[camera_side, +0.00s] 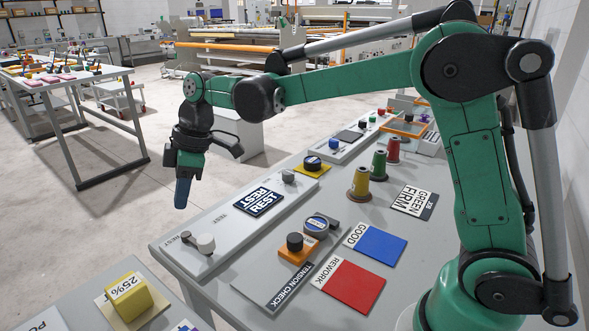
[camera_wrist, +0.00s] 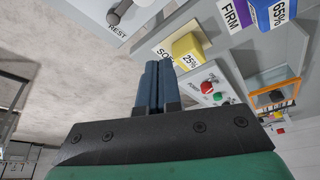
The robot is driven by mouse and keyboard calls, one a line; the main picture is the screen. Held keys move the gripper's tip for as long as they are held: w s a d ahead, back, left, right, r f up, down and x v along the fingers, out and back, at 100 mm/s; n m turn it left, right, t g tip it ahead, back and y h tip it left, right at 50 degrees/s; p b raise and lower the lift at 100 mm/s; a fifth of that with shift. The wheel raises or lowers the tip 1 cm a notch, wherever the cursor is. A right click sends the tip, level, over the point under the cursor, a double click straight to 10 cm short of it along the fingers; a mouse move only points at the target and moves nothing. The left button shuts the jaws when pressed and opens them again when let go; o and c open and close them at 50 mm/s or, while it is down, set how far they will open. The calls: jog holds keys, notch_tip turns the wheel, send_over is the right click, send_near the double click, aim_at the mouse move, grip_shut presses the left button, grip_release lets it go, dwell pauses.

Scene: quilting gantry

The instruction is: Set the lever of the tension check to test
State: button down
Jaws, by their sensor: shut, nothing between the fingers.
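The lever (camera_side: 205,243) of the tension check is a pale round hub with a short arm on the grey bench top's near-left corner. Its arm points toward the printed word REST; the word TEST is printed farther back. In the wrist view the lever's dark end (camera_wrist: 113,18) lies beside REST at the top left. A dark TENSION CHECK strip (camera_side: 280,287) lies to the right. My gripper (camera_side: 182,193) is shut and empty, its blue fingers pointing down, left of the lever and higher than the bench top. The fingers also show in the wrist view (camera_wrist: 156,85).
A yellow 25% block (camera_side: 128,298) stands on a nearer surface.

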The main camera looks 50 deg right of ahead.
jog(key=shift+w+a+f+n, duration=0.4)
jog(key=shift+w+f, duration=0.05)
send_over(187, 265)
jog(key=f, duration=0.9)
jog(key=shift+d+f, duration=0.25)
jog(key=shift+s+d, duration=0.35)
jog(key=shift+d, duration=0.25)
